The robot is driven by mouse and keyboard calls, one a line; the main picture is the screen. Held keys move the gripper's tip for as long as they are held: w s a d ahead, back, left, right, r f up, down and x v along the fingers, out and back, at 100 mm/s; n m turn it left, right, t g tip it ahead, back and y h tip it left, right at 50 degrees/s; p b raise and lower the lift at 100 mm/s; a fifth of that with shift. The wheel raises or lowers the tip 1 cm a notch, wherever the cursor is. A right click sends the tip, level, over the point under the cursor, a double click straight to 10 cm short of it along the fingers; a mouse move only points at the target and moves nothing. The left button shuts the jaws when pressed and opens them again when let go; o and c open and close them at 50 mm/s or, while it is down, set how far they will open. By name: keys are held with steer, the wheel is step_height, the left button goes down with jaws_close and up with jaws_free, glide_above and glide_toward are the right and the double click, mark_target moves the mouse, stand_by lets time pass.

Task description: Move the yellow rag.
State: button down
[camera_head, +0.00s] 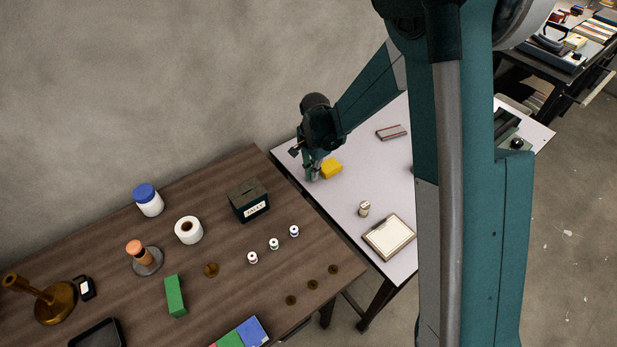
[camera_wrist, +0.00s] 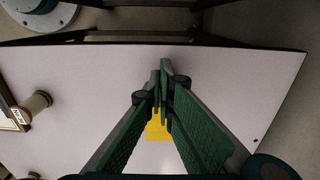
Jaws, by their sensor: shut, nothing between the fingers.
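The yellow rag (camera_head: 332,168) lies as a small folded patch on the white table (camera_head: 385,180) near its left edge. My gripper (camera_head: 314,177) points down just left of the rag, close to the table top. In the wrist view the rag (camera_wrist: 156,131) shows behind and between the fingers, partly hidden by them. My gripper (camera_wrist: 160,85) is shut with its fingertips together and holds nothing. I cannot tell whether the fingers touch the rag.
A brown wooden table (camera_head: 110,235) with a black box (camera_head: 249,201), bottles and coloured blocks adjoins at left. White surface around the rag is clear.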

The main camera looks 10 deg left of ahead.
steer(key=shift+w+d, duration=0.2)
stand_by(0.3)
steer(key=w+d, duration=1.4)
steer(key=shift+w+d, duration=0.2)
steer(key=shift+w, duration=0.05)
steer(key=shift+s+a+b, duration=0.3)
steer(key=shift+s+a, duration=0.25)
steer(key=shift+a, duration=0.05)
steer(key=shift+s+a+r, duration=0.5)
steer(key=shift+s+a, duration=0.35)
steer(key=shift+s, duration=0.05)
step_height(320, 180, up, 9)
steer(key=p, duration=0.2)
